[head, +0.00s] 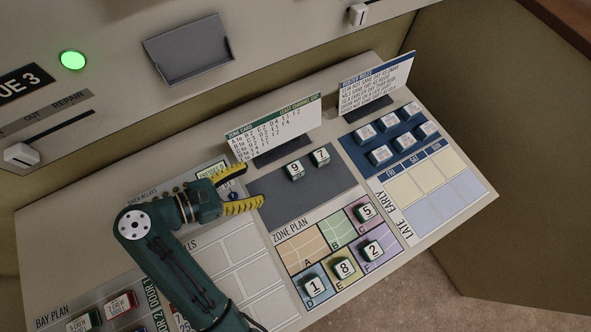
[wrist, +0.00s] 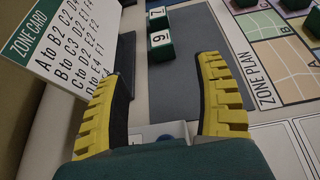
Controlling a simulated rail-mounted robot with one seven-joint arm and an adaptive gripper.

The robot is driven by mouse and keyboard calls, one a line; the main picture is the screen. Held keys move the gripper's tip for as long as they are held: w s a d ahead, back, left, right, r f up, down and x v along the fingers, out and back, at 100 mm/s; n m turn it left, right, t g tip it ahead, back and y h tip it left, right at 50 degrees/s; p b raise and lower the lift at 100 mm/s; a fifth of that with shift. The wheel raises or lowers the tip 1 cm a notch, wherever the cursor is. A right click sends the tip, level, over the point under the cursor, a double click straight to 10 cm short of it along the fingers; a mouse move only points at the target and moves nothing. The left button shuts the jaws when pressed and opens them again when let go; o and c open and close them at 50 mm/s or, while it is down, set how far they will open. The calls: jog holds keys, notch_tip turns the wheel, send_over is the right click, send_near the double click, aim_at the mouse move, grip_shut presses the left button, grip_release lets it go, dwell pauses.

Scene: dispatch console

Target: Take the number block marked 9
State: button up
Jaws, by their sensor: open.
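The number block marked 9 (head: 295,171) is a white-topped, dark green block on the grey pad (head: 285,205) below the zone card. In the wrist view the 9 block (wrist: 161,44) sits ahead of my fingers, beside the block marked 7 (wrist: 158,17). The 7 block also shows in the head view (head: 320,156), to the right of the 9. My gripper (head: 252,187) is open, with yellow fingers, at the left edge of the grey pad. In the wrist view the space between its fingertips (wrist: 170,75) holds no block. The 9 block is apart from the fingers.
The zone card (head: 275,130) stands upright behind the pad, close to my left finger in the wrist view. The zone plan (head: 300,245) holds blocks 1, 8, 2 and 5. Several white-topped blocks (head: 381,155) stand on a blue pad at right. The grey pad's lower part is clear.

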aim_at(294, 169)
jog(key=b+x, duration=0.1)
jog(key=x, duration=1.2)
jog(key=shift+d, duration=0.25)
jog(key=c, duration=1.1)
